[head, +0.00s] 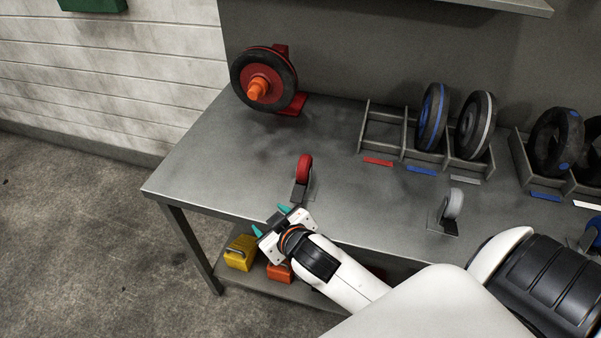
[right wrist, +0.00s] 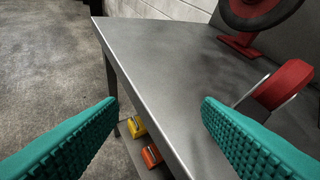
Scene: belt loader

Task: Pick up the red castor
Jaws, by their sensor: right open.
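The red castor (head: 304,169) stands on the grey metal table (head: 235,185) near its front edge, with a dark bracket below its red wheel. My left gripper is not in view.
A large wheel on a red stand (head: 284,80) is at the back left. Racks (head: 385,128) with several wheels line the back right. A grey castor (head: 453,205) stands to the right. Yellow (head: 240,252) and orange weights sit on the lower shelf. The table's left part is clear.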

